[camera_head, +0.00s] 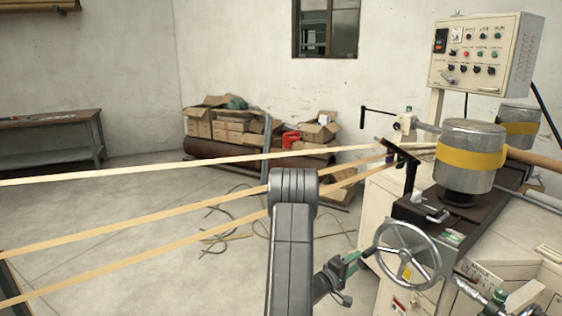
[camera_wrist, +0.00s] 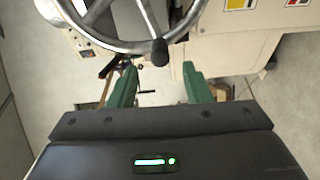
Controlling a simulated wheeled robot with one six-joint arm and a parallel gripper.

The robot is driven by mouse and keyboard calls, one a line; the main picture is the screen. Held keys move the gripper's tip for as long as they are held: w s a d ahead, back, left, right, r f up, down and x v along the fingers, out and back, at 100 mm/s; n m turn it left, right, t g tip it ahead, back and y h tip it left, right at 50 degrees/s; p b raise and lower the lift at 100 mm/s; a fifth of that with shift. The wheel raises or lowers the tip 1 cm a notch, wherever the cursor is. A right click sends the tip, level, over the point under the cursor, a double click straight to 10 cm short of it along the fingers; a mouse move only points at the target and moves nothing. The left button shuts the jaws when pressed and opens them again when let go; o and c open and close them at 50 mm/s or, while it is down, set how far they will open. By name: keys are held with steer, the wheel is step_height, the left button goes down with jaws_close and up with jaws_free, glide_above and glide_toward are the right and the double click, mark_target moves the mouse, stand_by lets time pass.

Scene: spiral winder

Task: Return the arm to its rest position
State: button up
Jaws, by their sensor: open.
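My gripper (camera_head: 352,270) is low at the front, just left of the winder's handwheel (camera_head: 408,282). My grey arm link rises in the middle of the head view. In the wrist view, the two green fingers of my gripper (camera_wrist: 160,82) stand wide apart with nothing between them. The handwheel's metal rim (camera_wrist: 120,46) and its black knob (camera_wrist: 159,53) show beyond the fingertips. The knob lines up with the gap between the fingers, but I cannot tell how far off it is.
The winder (camera_head: 455,215) fills the right side, with a metal drum (camera_head: 468,135) and a control box (camera_head: 482,50). Pale strips (camera_head: 130,220) run from the left toward it. Boxes (camera_head: 228,122) stand at the back; a workbench (camera_head: 50,135) stands left. Floor is open at centre-left.

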mark_target(368, 250)
steer(key=v, duration=0.5)
steer(key=p+x, duration=0.1)
steer(key=x, duration=1.2)
steer(key=shift+d+r, duration=0.1)
steer(key=shift+d, duration=0.05)
steer(key=shift+a+r+m, duration=0.2)
steer(key=shift+r+m, duration=0.4)
steer(key=shift+m, duration=0.1)
steer(key=shift+w, duration=0.1)
